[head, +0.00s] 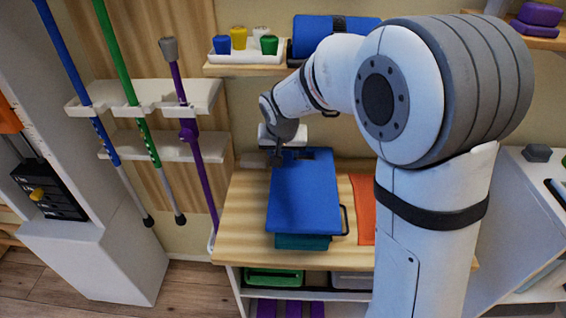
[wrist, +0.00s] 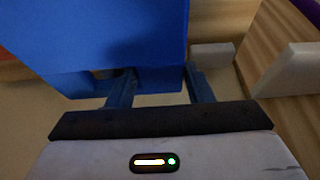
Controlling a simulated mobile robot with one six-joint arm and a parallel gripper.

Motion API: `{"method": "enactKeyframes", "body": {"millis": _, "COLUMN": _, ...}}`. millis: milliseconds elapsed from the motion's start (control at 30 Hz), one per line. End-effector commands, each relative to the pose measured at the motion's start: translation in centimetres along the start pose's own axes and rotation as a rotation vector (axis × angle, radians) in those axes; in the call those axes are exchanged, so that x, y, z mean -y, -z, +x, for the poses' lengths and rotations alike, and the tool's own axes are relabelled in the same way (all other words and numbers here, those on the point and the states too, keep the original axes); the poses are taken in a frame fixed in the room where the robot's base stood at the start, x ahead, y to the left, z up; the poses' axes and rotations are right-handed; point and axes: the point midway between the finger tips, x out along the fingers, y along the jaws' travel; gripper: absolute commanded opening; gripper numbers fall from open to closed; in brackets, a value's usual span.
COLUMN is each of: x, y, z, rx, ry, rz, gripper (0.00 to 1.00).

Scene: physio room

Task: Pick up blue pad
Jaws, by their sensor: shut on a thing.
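The blue pad (head: 303,195) is a flat blue slab with a dark handle at its right side, over the wooden bench top in the head view. A teal block (head: 302,242) shows beneath its front edge; I cannot tell whether the two touch. My gripper (head: 277,157) is at the pad's far left edge, shut on it. In the wrist view the blue pad (wrist: 110,35) fills the upper left, and my gripper (wrist: 160,82) has its two fingers at the pad's near edge. The exact contact is partly hidden.
Another blue item (head: 310,32) with a dark strap lies on the wall shelf, beside a white tray (head: 246,57) of coloured pieces. An orange mat (head: 362,205) lies right of the pad. Poles stand in a white rack (head: 160,95) at left. Bins (head: 273,277) sit below the bench top.

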Motion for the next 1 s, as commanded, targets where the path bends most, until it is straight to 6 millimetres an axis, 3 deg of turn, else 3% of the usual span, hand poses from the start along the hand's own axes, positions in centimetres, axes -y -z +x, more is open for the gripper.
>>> {"method": "enactKeyframes", "body": {"millis": 100, "x": 0.1, "y": 0.7, "z": -2.0, "rx": -0.004, "ry": 0.002, "rz": 0.000, "gripper": 0.22}}
{"method": "enactKeyframes", "body": {"millis": 700, "x": 0.1, "y": -13.8, "z": -7.5, "rx": -0.003, "ry": 0.004, "rz": -0.005, "gripper": 0.22}}
{"method": "enactKeyframes", "body": {"millis": 1000, "x": 0.1, "y": -17.2, "z": -9.0, "rx": -0.002, "ry": 0.002, "rz": -0.003, "gripper": 0.22}}
